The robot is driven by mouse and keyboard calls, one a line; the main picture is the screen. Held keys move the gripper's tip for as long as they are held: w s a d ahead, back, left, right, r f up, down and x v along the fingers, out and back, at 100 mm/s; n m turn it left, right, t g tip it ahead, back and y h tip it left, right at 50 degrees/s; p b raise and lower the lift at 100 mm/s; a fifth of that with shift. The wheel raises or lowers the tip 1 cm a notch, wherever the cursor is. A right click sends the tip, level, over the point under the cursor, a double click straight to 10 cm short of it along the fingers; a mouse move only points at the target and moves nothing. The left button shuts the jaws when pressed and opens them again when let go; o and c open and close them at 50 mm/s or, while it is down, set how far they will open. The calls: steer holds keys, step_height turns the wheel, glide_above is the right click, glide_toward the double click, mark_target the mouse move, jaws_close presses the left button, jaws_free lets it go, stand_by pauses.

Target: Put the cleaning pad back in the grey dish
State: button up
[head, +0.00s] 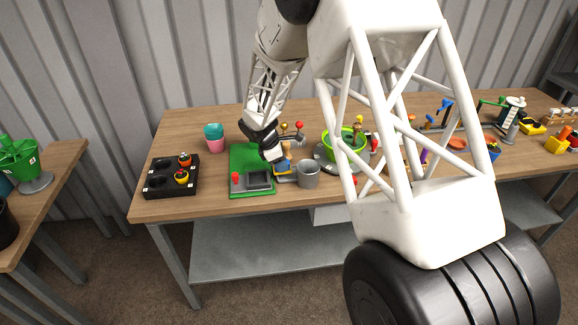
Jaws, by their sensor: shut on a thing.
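My gripper (274,157) hangs over the right part of a green board (245,157), near its right edge. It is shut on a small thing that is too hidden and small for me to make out. A grey square dish (259,180) sits at the front of the green board, just below the gripper in the picture. I cannot pick out the cleaning pad for certain. A small yellow and blue item (284,167) shows right beside the fingertips; I cannot tell if they touch.
A grey cup (308,175) stands close to the right of the gripper. A red knob (235,179) is left of the dish. A black tray (160,190) with small pots lies at left, pink and teal cups (214,138) behind. A green bowl (335,150) stands at right.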

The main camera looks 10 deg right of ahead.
mark_target(289, 165)
steer(key=shift+d+f, duration=0.45)
steer(key=shift+d, duration=0.25)
steer(key=shift+d+f, duration=0.45)
steer(key=shift+d, duration=0.2)
steer(key=shift+f, duration=0.2)
steer(key=o, duration=0.8)
steer(key=shift+o, duration=0.2)
steer(key=shift+v, duration=3.9)
steer(key=shift+d, duration=0.1)
